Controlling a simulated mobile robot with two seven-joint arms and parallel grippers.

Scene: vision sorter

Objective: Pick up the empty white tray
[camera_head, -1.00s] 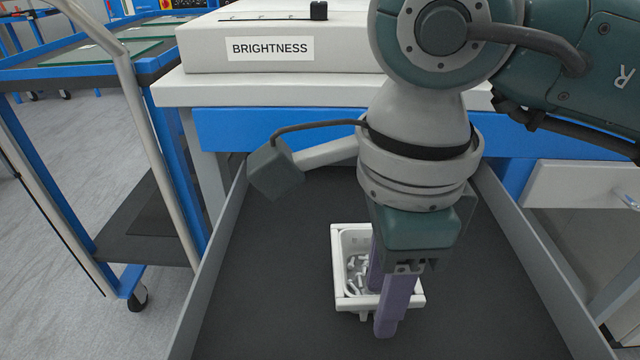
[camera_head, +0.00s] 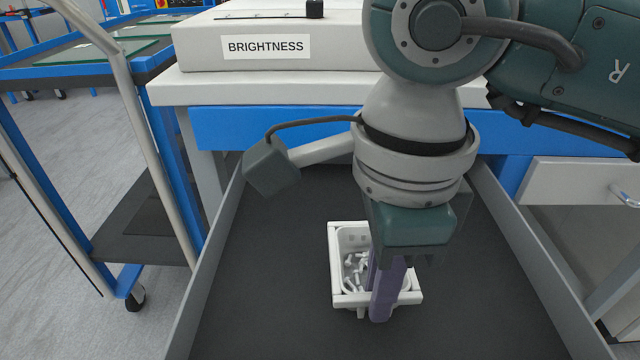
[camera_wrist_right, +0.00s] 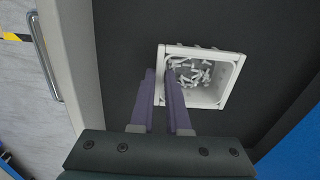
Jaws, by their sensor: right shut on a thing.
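A small white tray (camera_head: 347,300) sits in the dark-floored drawer. It is not empty: several small white pieces (camera_head: 354,265) lie inside it. My right gripper (camera_head: 379,298) points down at the tray's near side and is shut on its wall. In the right wrist view the purple fingers (camera_wrist_right: 162,76) lie on either side of the left wall of the tray (camera_wrist_right: 200,51). The tray appears level; whether it touches the drawer floor I cannot tell. My arm and fingers hide part of its right side. My left gripper is not in view.
The open drawer has grey side walls (camera_head: 217,265) and free dark floor (camera_head: 270,290) around the tray. A bench with a box labelled "BRIGHTNESS" (camera_head: 265,46) stands behind. A blue-framed cart (camera_head: 165,165) is at the left.

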